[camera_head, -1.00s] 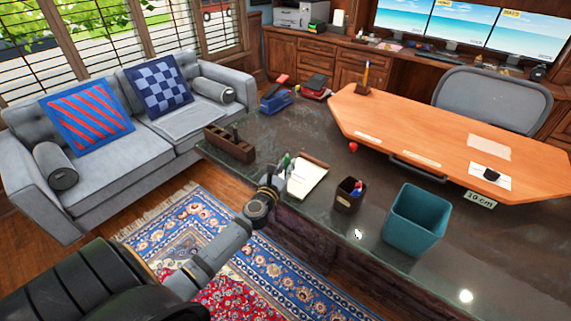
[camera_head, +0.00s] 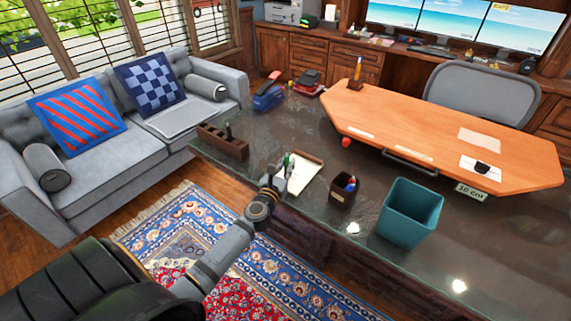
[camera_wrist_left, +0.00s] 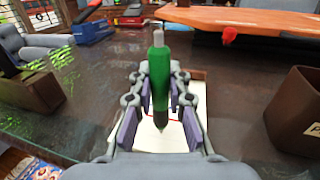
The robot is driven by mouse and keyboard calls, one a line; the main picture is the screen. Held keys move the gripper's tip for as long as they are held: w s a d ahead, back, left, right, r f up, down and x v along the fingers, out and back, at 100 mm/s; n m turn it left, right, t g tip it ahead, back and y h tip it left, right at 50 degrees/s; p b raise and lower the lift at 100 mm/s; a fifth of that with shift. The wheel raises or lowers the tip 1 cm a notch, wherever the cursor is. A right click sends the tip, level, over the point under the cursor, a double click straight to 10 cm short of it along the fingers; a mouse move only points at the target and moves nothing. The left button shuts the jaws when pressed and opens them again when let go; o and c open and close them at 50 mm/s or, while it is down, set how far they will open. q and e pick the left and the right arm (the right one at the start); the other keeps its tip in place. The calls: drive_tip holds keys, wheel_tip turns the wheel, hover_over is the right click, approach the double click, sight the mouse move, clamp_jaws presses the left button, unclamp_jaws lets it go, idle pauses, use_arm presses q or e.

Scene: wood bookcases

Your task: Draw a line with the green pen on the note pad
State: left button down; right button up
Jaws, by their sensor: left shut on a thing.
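The green pen (camera_wrist_left: 158,80) is upright between the fingers of my left gripper (camera_wrist_left: 160,100), which is shut on it. Its dark tip points down over the white note pad (camera_wrist_left: 145,142). I cannot tell whether the tip touches the paper. A thin red line shows on the paper beside the tip. In the head view my left gripper (camera_head: 276,178) is at the near-left side of the note pad (camera_head: 303,179), with the green pen (camera_head: 287,164) barely showing. The gripper hides part of the pad. My right gripper is not in view.
On the dark desk, a brown pen cup (camera_head: 341,194) and a teal bin (camera_head: 409,213) stand right of the pad. A wooden organizer (camera_head: 222,144) is to the left. An orange raised desktop (camera_head: 430,130) lies behind. A sofa (camera_head: 150,140) stands at the left.

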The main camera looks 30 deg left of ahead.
use_arm(q)
drive_tip(key=shift+d, duration=0.6)
drive_tip(key=shift+d, duration=0.1)
drive_tip(key=shift+d, duration=0.6)
drive_tip(key=shift+a, duration=0.1)
drive_tip(key=shift+a, duration=0.7)
drive_tip(key=shift+a, duration=0.65)
